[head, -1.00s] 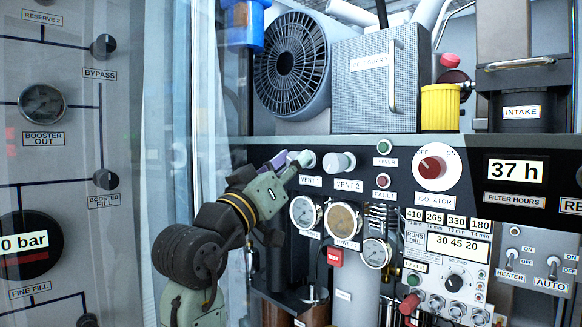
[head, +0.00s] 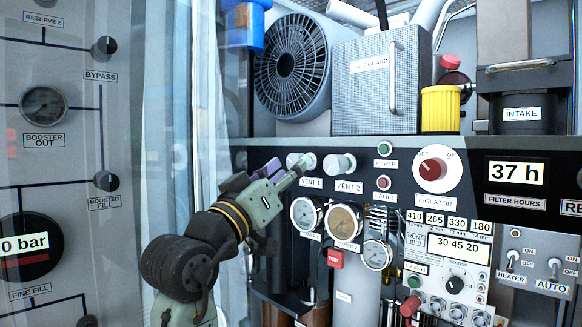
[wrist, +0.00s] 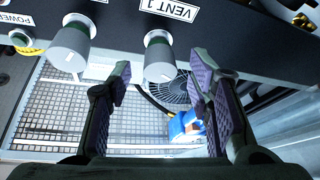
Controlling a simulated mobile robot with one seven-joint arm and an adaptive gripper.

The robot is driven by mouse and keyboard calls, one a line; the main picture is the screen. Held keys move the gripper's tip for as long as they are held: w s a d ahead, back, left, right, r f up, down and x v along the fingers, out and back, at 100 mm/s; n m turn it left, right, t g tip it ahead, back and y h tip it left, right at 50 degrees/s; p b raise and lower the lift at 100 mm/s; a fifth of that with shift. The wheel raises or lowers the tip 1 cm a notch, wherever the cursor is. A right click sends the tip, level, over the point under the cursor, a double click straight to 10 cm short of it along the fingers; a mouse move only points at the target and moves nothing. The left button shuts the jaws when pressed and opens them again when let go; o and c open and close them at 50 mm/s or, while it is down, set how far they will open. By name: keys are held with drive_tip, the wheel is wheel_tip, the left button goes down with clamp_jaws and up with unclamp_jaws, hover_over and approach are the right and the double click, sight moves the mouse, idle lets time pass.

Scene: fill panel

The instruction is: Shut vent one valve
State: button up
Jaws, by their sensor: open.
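The vent 1 valve (head: 308,161) is a pale grey round knob on the dark panel, above its VENT 1 label (head: 311,183). In the wrist view, which is upside down, the vent 1 knob (wrist: 159,62) shows between my finger lines, with a white mark on its end. My gripper (head: 290,170) is open, close by the knob at its left and front in the head view. In the wrist view my gripper (wrist: 162,72) has purple-padded fingers on either side of the knob, holding nothing. Whether a finger touches the knob cannot be told.
The similar vent 2 knob (head: 341,164) is just right of vent 1. Pressure gauges (head: 306,214) sit below, and a red TEST button (head: 335,258). A fan (head: 291,66) and grey box (head: 375,80) stand above the panel. A glassy strip (head: 180,120) is at left.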

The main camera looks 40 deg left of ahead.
drive_tip(key=v, duration=1)
drive_tip(key=shift+s, duration=0.2)
drive_tip(key=w+r+n+y, duration=0.1)
drive_tip(key=w+n, duration=0.1)
drive_tip(key=w, duration=0.2)
drive_tip(key=w+r+n+g+y+b, duration=0.1)
drive_tip(key=w+r+n, duration=0.1)
drive_tip(key=w+n, duration=0.1)
drive_tip(key=w+r+n+g+y, duration=0.1)
drive_tip(key=w+n, duration=0.2)
drive_tip(key=w, duration=0.1)
drive_tip(key=shift+w+a+r, duration=0.3)
drive_tip(key=shift+a+r, duration=0.05)
drive_tip(key=shift+r, duration=0.05)
drive_tip(key=shift+c, duration=0.3)
